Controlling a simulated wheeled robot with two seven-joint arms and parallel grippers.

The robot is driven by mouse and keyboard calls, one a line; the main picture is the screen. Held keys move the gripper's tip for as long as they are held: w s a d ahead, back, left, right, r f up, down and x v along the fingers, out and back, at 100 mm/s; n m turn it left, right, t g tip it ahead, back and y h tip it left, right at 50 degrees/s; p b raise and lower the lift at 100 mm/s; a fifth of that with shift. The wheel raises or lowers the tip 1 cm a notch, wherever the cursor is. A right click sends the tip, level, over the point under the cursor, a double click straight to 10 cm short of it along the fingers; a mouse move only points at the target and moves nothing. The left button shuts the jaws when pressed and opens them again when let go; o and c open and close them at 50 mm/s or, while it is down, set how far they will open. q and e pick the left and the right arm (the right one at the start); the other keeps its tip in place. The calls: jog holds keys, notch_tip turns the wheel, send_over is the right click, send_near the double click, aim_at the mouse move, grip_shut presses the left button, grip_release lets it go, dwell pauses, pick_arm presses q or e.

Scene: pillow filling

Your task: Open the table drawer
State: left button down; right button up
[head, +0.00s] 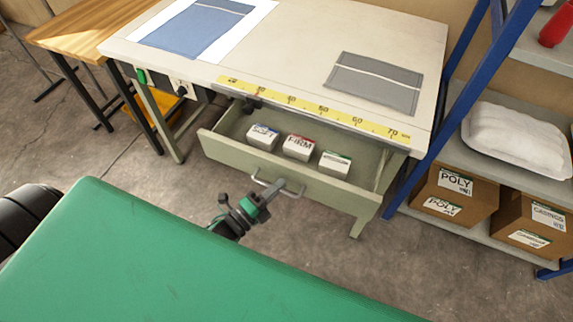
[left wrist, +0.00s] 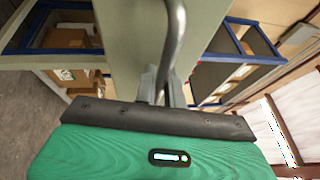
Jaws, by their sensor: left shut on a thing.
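The table drawer (head: 285,171) is pulled out from under the white-topped table (head: 290,50), and its inside shows. Three small labelled boxes lie in it: SOFT (head: 262,136), FIRM (head: 298,147) and one with a green edge (head: 335,163). My left gripper (head: 268,192) is at the drawer's metal handle (head: 291,191) and shut on it. In the left wrist view the handle (left wrist: 174,45) runs as a grey curved bar between the fingers (left wrist: 160,85). My right gripper is in neither view.
A blue folded cloth (head: 190,30) and a grey cloth piece (head: 374,83) lie on the tabletop behind a yellow ruler (head: 310,108). A blue-framed shelf (head: 450,95) with cartons (head: 455,190) stands close at the right. A green surface (head: 170,260) fills the foreground.

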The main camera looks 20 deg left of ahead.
pick_arm(q)
jog(key=s+p, duration=0.1)
jog(key=s, duration=0.6)
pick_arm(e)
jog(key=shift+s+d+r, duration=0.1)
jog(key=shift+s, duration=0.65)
pick_arm(q)
jog(key=shift+a, duration=0.1)
jog(key=c, duration=1.5)
grip_release()
jog(key=b+v, duration=0.2)
jog(key=v, duration=1.1)
jog(key=shift+s+a, duration=0.15)
jog(key=shift+s, duration=0.2)
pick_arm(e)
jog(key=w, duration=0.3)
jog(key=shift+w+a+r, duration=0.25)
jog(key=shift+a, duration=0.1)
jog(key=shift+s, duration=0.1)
pick_arm(q)
jog(key=shift+f, duration=0.1)
